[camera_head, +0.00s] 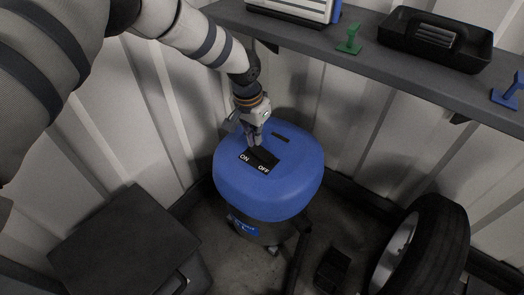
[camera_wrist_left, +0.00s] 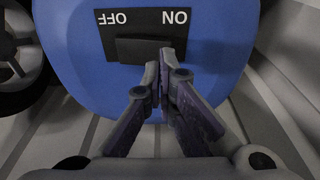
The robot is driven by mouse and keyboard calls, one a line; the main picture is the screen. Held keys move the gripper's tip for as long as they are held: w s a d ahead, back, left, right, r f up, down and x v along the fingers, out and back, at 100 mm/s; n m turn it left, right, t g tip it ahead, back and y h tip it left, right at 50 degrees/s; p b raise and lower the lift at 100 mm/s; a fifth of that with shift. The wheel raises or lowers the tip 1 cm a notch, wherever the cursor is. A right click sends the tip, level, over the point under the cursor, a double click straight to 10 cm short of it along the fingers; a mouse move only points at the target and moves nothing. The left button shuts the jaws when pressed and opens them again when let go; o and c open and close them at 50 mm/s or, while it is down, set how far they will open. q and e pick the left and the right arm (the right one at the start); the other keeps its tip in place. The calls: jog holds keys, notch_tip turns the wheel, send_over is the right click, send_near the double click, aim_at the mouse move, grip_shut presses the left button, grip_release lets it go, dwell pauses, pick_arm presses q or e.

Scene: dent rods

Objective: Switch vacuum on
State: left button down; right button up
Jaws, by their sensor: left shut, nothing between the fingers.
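The vacuum (camera_head: 300,180) has a rounded blue lid and stands on the floor; its lid fills much of the left wrist view (camera_wrist_left: 80,50). On the lid is a black plate with white ON and OFF labels and a black rocker switch (camera_wrist_left: 135,48), which also shows in the head view (camera_head: 264,157). My left gripper (camera_head: 255,143) is shut and empty, pointing down at the switch. In the left wrist view its fingertips (camera_wrist_left: 160,62) are at the ON end of the rocker. I cannot tell whether they touch or press it. My right gripper is out of view.
A grey shelf (camera_head: 380,62) runs behind, holding a black tray (camera_head: 470,48), a green item (camera_head: 350,40) and a blue item (camera_head: 508,92). A tyre (camera_head: 440,240) is at the right, a dark box (camera_head: 125,240) at the left. Corrugated walls are close behind.

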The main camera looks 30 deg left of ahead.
aim_at(256, 148)
pick_arm(q)
jog(key=shift+f+b, duration=0.6)
jog(key=shift+f, duration=0.7)
dwell(0.9)
notch_tip(256, 148, up, 7)
jog(key=p, duration=0.5)
jog(key=shift+r, duration=0.1)
